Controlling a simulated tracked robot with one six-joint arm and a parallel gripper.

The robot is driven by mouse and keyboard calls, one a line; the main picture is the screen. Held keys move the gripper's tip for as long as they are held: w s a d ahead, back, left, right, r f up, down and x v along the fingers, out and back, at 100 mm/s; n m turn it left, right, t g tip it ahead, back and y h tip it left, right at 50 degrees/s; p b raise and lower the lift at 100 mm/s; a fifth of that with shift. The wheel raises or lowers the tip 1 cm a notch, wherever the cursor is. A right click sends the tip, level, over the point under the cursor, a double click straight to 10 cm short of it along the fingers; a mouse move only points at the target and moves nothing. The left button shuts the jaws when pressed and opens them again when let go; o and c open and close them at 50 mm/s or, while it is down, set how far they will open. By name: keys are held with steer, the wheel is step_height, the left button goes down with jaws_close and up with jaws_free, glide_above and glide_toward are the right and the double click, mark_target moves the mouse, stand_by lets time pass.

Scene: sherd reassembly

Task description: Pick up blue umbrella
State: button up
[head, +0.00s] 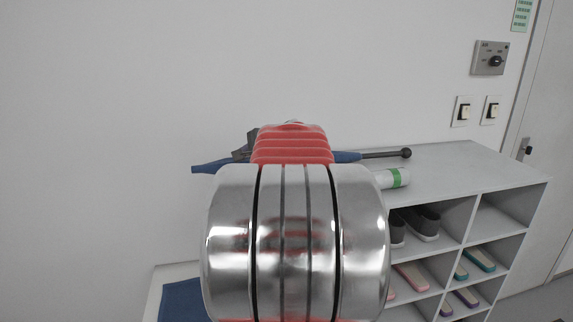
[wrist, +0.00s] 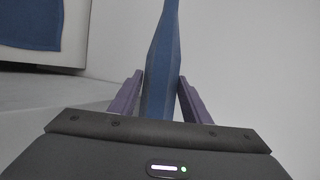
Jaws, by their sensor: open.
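The blue umbrella (head: 347,156) lies along the top of the shelf in the head view, with its dark shaft and round knob end at the right. Its blue left end shows left of my arm, and my arm hides its middle. In the wrist view the blue umbrella (wrist: 163,50) runs between the two purple fingers of my gripper (wrist: 160,76). My gripper is open, with one finger on each side of the umbrella. A narrow gap shows on either side near the fingertips; contact lower down cannot be told.
The grey shelf (head: 455,165) holds shoes and slippers in its compartments. A white roll with a green band (head: 397,178) lies on its top, near the umbrella. A blue cloth (head: 182,300) lies at lower left. The wall is close behind the shelf.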

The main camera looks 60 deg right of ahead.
steer(key=shift+c, duration=0.4)
jaws_close()
stand_by(0.4)
steer(key=shift+r, duration=0.1)
